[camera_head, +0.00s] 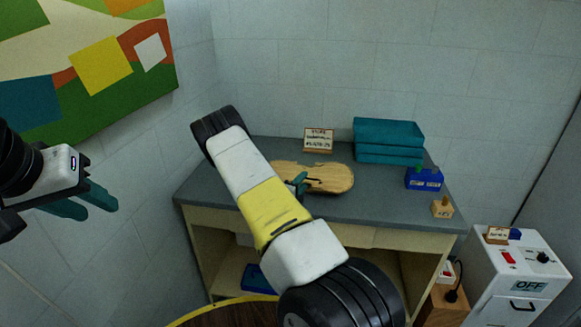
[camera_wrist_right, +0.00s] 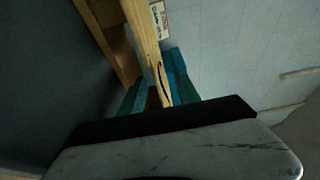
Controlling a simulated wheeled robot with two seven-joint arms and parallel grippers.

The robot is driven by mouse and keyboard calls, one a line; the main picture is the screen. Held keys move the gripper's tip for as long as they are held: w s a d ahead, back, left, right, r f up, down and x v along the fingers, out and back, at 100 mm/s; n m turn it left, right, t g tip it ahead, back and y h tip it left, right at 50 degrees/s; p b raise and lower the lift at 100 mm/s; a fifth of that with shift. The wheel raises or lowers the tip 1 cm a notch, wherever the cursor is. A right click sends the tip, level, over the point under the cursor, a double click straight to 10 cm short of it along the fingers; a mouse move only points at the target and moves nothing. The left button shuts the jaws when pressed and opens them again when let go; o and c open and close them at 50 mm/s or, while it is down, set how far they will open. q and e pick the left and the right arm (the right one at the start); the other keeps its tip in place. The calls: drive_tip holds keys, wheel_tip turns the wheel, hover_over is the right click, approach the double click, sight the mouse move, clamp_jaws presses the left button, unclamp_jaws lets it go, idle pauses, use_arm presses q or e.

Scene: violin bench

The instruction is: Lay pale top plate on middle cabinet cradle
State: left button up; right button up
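The pale top plate (camera_head: 330,178) is a light wooden violin plate over the grey top of the cabinet in the head view. My right gripper (camera_head: 299,184) is at its left part, mostly hidden by my arm. In the right wrist view, the plate (camera_wrist_right: 148,45) is seen nearly edge-on, its f-hole showing, between the teal fingers (camera_wrist_right: 153,92). They look shut on it. Another wooden piece (camera_wrist_right: 108,40) runs beside it; I cannot tell whether it is the cradle. Whether the plate touches a support is unclear. My left gripper (camera_head: 84,202) is open and empty, far left.
A small sign (camera_head: 318,139) stands behind the plate. Folded teal cloths (camera_head: 388,140), a blue box (camera_head: 424,179) and a small wooden block (camera_head: 442,207) are on the right of the cabinet top (camera_head: 385,207). A white machine (camera_head: 515,275) stands at the lower right.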

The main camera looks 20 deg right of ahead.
sight(316, 166)
drive_tip(key=x, duration=0.7)
drive_tip(key=shift+w+d, duration=0.1)
drive_tip(key=shift+d, duration=0.1)
clamp_jaws()
